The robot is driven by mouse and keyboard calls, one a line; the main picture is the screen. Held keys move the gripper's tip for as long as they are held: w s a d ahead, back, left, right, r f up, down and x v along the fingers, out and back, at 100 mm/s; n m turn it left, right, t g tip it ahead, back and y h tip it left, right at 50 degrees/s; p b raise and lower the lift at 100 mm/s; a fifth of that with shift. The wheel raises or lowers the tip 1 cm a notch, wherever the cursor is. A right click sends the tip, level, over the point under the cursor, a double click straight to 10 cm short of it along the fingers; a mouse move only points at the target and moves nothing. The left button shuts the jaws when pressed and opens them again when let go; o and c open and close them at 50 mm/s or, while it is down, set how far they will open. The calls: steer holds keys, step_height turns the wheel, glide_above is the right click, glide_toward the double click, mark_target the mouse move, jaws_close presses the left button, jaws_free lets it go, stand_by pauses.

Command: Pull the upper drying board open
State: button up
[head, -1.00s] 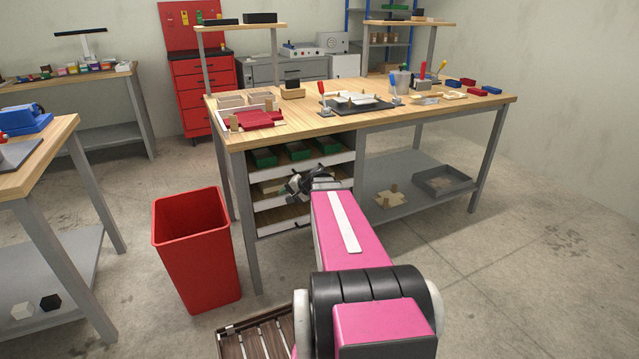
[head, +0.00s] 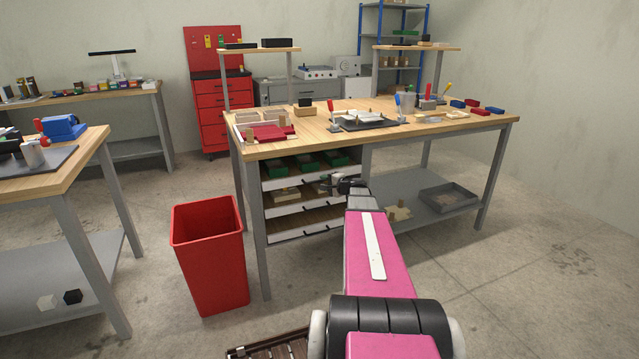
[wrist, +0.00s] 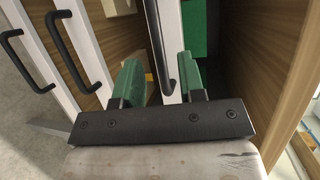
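The upper drying board (head: 280,182) sits under the workbench as the top one of a stack of white-fronted boards, with green pieces on it. Its front appears roughly in line with the boards below. In the wrist view its white front (wrist: 168,55) has a long black handle (wrist: 155,45) that runs down between my two fingers. My gripper (wrist: 160,82) has green fingers spread apart, with visible gaps beside the handle; I cannot tell any contact. In the head view my gripper (head: 348,184) is at the right part of the board fronts, partly hidden by my arm.
A middle board (head: 288,208) and a lower board (head: 300,233) lie below, with their own black handles. A red bin (head: 209,255) stands on the floor left of the stack. A grey shelf (head: 405,178) with a tray (head: 449,197) is at the right.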

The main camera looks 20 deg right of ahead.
mark_target(320, 181)
steer(key=shift+x, duration=1.9)
steer(key=shift+c, duration=0.4)
jaws_close()
